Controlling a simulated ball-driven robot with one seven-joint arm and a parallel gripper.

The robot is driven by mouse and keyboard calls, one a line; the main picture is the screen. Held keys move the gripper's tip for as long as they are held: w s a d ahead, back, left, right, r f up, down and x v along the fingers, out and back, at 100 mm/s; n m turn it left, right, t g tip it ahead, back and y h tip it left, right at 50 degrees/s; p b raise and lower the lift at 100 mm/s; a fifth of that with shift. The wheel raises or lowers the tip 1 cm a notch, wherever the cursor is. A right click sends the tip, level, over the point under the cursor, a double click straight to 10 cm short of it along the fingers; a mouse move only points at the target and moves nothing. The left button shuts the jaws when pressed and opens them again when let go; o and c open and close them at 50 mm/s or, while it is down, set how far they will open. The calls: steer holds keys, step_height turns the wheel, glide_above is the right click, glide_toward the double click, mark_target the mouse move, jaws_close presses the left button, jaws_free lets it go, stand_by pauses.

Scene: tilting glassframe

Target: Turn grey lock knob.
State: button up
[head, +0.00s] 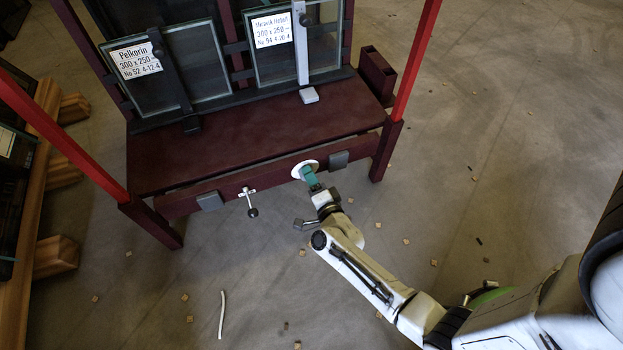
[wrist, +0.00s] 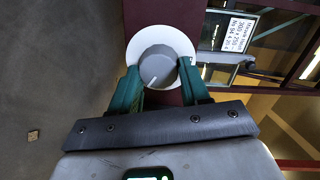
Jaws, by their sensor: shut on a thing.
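The grey lock knob (wrist: 157,67) is a round knob with a pale pointer line, set on a white round plate (wrist: 184,43). In the wrist view the line slants, its lower end toward the left. My gripper (wrist: 157,80) has its two green fingers on either side of the knob, shut on it. In the head view the white plate (head: 297,171) sits on the front beam of the dark red frame (head: 230,182), and my gripper (head: 311,180) reaches it from the front right. The knob itself is hidden there behind the fingers.
A small black-ended lever (head: 252,211) hangs left of the plate. Grey blocks (head: 210,201) (head: 339,160) sit on the beam. Two labelled glass panes (head: 196,62) (head: 322,38) stand behind. Red posts (head: 417,62) rise at the sides. Small chips and a white strip (head: 221,315) lie on the floor.

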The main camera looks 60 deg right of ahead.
steer(key=o, duration=1.1)
steer(key=shift+c, duration=0.2)
steer(key=f+p+v, duration=0.1)
steer(key=p+v, duration=0.2)
steer(key=v, duration=0.7)
steer(key=shift+s+a+r, duration=0.25)
steer(key=shift+s+r, duration=0.15)
steer(key=shift+r, duration=0.1)
steer(key=shift+w, duration=0.1)
